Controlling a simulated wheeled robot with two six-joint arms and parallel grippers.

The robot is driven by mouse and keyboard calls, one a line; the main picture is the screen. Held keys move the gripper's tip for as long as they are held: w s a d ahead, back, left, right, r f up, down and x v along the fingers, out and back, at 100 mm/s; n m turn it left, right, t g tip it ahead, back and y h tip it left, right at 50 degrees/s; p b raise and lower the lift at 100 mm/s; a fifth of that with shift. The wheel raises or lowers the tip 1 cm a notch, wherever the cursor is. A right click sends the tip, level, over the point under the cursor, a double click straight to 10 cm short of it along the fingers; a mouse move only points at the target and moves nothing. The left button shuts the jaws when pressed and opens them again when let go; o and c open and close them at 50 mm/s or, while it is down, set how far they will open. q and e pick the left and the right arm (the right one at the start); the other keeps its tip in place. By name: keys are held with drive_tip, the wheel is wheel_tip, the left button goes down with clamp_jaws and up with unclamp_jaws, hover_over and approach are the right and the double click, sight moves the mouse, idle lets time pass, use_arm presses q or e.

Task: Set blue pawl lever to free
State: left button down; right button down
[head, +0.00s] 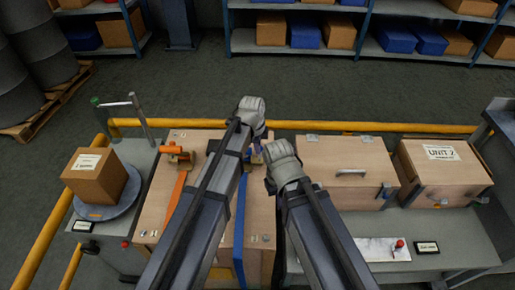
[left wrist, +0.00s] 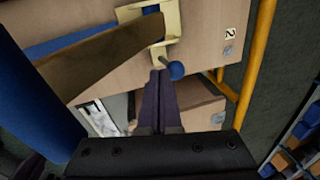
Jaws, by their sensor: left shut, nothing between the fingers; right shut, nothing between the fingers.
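The blue pawl lever shows in the left wrist view as a short rod with a round blue knob (left wrist: 176,70), on a pale yellow ratchet bracket (left wrist: 165,18). My left gripper (left wrist: 161,74) is shut and empty, its fingertips right beside the rod and knob; I cannot tell if they touch. In the head view my left gripper (head: 252,112) is over the far part of the wooden crate, and my arms hide most of the blue ratchet. The blue strap (head: 240,215) runs down the crate. My right gripper (head: 281,160) is shut and empty, just right of the ratchet.
An orange ratchet (head: 178,155) with an orange strap is on the crate's left side. A cardboard box (head: 95,178) sits on a round plate at left. A yellow rail (head: 390,127) runs behind.

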use_arm(q)
drive_tip(key=shift+w+r+g, duration=0.1)
drive_tip(key=shift+w+g, duration=0.6)
drive_tip(key=shift+w, duration=0.35)
drive_tip(key=shift+w+g, duration=0.5)
drive_tip(key=shift+g, duration=0.1)
drive_tip(key=shift+w+f, duration=0.25)
drive_tip(key=shift+w, duration=0.45)
drive_tip(key=shift+w+f, duration=0.25)
drive_tip(key=shift+w, duration=0.4)
use_arm(e)
drive_tip(key=shift+f, duration=0.2)
use_arm(q)
drive_tip(key=shift+b, duration=0.3)
drive_tip(key=shift+r, duration=0.1)
